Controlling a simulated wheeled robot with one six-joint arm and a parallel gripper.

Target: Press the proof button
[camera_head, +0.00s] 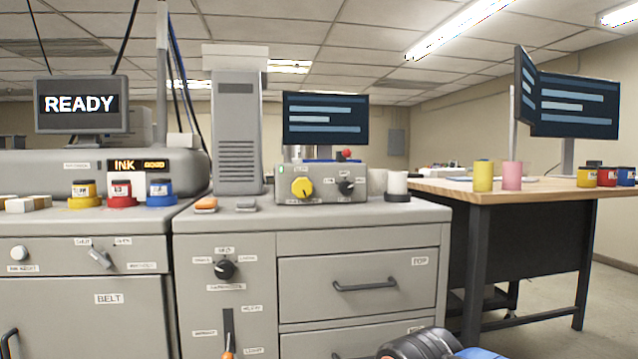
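I cannot read a label saying proof on any control. A grey control box (322,184) on the middle cabinet has a yellow knob (302,187), a black knob (346,187) and a small green light at its left. A red ball (347,154) shows at the top of this box. A white round button (18,253) is on the left cabinet's front, with a small label under it. My gripper is not in view; a black and blue part, apparently of my arm, shows at the bottom edge right of centre.
The left cabinet carries a READY screen (80,104) and several ink jars. The middle cabinet has a black rotary knob (224,269), a slot with an orange-handled lever (228,345) and drawers (350,263). A wood-topped table (540,189) with rolls stands right, with open floor in front.

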